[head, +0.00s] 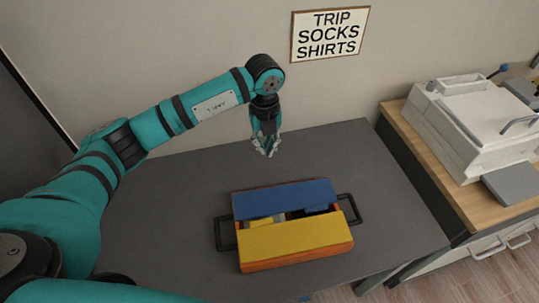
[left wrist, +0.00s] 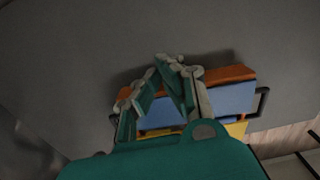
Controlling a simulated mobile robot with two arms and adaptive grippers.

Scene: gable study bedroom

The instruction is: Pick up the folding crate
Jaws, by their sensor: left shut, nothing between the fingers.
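The folding crate (head: 297,241) sits on the grey table, with an orange body, a blue flap at the back and a yellow flap at the front. A gap between the flaps shows some contents that I cannot make out. Black loop handles stick out at its left and right ends. My left gripper (head: 267,150) is shut and empty, pointing down above the table behind the crate and apart from it. In the left wrist view the gripper fingers (left wrist: 172,62) cover part of the crate (left wrist: 234,98). My right gripper is not in view.
The grey table (head: 180,190) is otherwise clear around the crate. A wooden-topped cabinet (head: 440,180) on the right bears a white machine (head: 480,125). A wall stands behind the table, with a sign (head: 330,34) reading "TRIP SOCKS SHIRTS".

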